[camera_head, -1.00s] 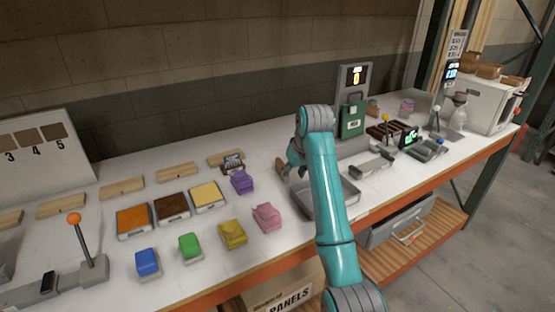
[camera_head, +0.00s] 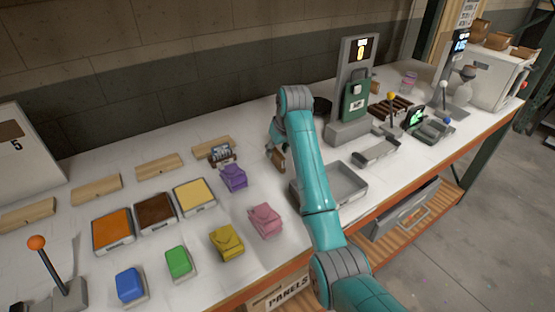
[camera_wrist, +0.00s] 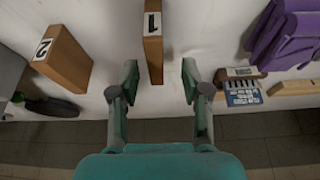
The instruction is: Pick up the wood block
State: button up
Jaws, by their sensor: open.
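A brown wood block labelled 1 (camera_wrist: 153,48) stands ahead of my gripper in the wrist view. My gripper (camera_wrist: 160,80) is open, with one finger on each side of the block's near end and a visible gap to both. I cannot tell the height between them. Another wood block labelled 2 (camera_wrist: 63,60) lies to the left, outside the fingers. In the head view, my gripper is mostly hidden by my arm; a brown wood block (camera_head: 278,159) shows beside it, right of the purple piece (camera_head: 233,178).
A patterned gadget (camera_wrist: 242,88) and a purple piece (camera_wrist: 286,32) are close right of my gripper. A grey metal tray (camera_head: 350,182) lies right of my arm. A pink piece (camera_head: 264,221) lies in front. The wall is behind the table.

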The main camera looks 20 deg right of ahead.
aim_at(276, 157)
jog(key=shift+d+x, duration=0.1)
jog(key=shift+x, duration=1.25)
jog(key=shift+d+x, duration=0.15)
jog(key=shift+x, duration=1.2)
jog(key=shift+w, duration=0.15)
grip_shut()
